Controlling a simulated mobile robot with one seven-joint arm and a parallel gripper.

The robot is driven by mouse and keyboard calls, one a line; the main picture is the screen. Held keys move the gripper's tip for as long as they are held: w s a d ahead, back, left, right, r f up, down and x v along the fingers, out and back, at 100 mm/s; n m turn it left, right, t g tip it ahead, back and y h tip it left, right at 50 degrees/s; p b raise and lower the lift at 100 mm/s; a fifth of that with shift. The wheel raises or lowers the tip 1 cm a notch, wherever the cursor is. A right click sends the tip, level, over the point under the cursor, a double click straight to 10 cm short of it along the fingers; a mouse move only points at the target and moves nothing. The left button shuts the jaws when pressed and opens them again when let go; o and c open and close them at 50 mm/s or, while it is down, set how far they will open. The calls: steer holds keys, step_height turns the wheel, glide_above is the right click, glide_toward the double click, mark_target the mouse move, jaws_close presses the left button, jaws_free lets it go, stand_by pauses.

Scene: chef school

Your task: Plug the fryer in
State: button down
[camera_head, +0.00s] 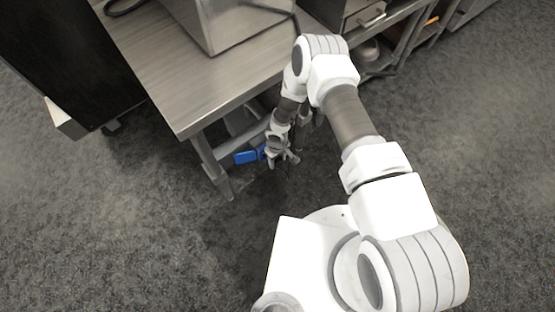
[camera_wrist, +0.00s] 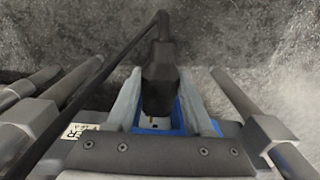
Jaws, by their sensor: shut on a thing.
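My gripper (camera_head: 283,160) is low beside the table leg, below the tabletop, next to a blue socket housing (camera_head: 246,157). In the wrist view my gripper (camera_wrist: 161,106) is shut on a black plug (camera_wrist: 160,78), with one pale finger on each side. A black cable (camera_wrist: 122,58) leaves the plug and bends away to the lower left. The blue socket (camera_wrist: 153,125) shows around and beyond the plug's end; I cannot tell whether the plug is inside it or just in front of it. A steel appliance (camera_head: 222,22), possibly the fryer, stands on the table.
The steel table (camera_head: 165,75) has its edge and corner leg close to my gripper. A tall black unit (camera_head: 65,60) stands at the left. A steel drawer unit (camera_head: 345,12) and shelves are behind my arm. The grey floor (camera_head: 150,230) in front is clear.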

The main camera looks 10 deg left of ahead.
steer(key=shift+w+a+b, duration=0.8)
steer(key=shift+a+b, duration=0.1)
steer(key=shift+b, duration=0.3)
stand_by(0.7)
steer(key=shift+s+d+p, duration=0.7)
steer(key=shift+s+d, duration=0.3)
steer(key=shift+d, duration=0.15)
steer(key=shift+b, duration=0.6)
stand_by(1.5)
steer(key=shift+w+a+b, duration=1)
steer(key=shift+a+b, duration=0.1)
stand_by(0.7)
steer(key=shift+s, duration=0.1)
stand_by(0.4)
steer(key=shift+s+d+p, duration=0.7)
steer(key=shift+s+d, duration=0.5)
steer(key=shift+d, duration=0.25)
